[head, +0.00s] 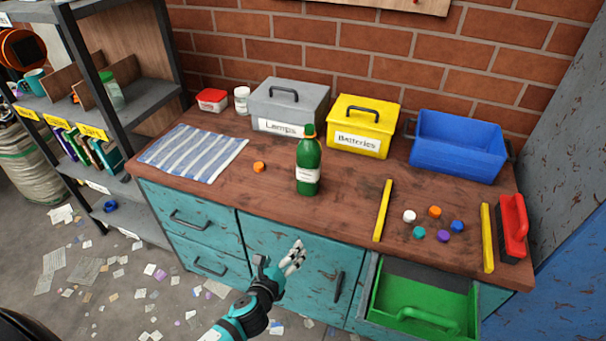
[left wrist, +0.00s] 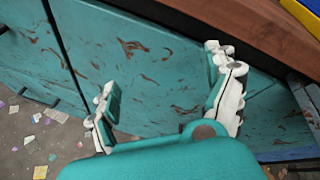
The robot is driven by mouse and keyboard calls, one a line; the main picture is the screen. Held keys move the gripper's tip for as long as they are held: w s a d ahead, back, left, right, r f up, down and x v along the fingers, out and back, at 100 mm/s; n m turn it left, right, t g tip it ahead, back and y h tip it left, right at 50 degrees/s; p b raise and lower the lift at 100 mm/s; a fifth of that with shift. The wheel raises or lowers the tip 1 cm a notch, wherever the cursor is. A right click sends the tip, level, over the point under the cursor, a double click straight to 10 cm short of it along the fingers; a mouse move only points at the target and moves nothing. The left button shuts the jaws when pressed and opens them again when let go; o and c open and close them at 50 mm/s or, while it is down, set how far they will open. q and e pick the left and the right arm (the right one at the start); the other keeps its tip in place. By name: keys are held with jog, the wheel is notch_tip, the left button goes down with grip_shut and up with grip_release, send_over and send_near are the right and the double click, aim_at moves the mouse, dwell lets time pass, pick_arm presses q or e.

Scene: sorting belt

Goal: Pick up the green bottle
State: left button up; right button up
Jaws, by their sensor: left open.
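The green bottle (head: 308,168) stands upright on the wooden counter (head: 340,215), near its middle. In the left wrist view my left gripper (left wrist: 165,85) is open and empty, facing the teal cabinet front (left wrist: 160,60). The bottle does not show in that view. My right gripper is not in view.
Behind the bottle stand a grey Lamps box (head: 262,108), a yellow Batteries box (head: 375,125) and a blue bin (head: 458,170). An orange cap (head: 259,167) lies left of it. Yellow bars (head: 382,212) and several caps lie to the right. An open green drawer (head: 392,290) juts out.

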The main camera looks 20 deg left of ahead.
aim_at(307, 169)
pick_arm(q)
notch_tip(307, 169, up, 17)
jog(key=w+d+m+t, duration=0.2)
jog(key=w+m+t, duration=0.1)
jog(key=m+t, duration=0.3)
jog(key=shift+m+g, duration=0.7)
jog(key=w, duration=1)
jog(key=shift+w+a+r, duration=0.2)
jog(key=shift+w+a, duration=0.05)
jog(key=shift+w+a+r, duration=0.15)
jog(key=shift+w, duration=0.7)
jog(key=w, duration=0.4)
jog(key=shift+w+a+r, duration=0.1)
jog(key=shift+w+a, duration=0.1)
jog(key=shift+a, duration=0.05)
jog(key=shift+r, duration=0.1)
jog(key=c, duration=1.4)
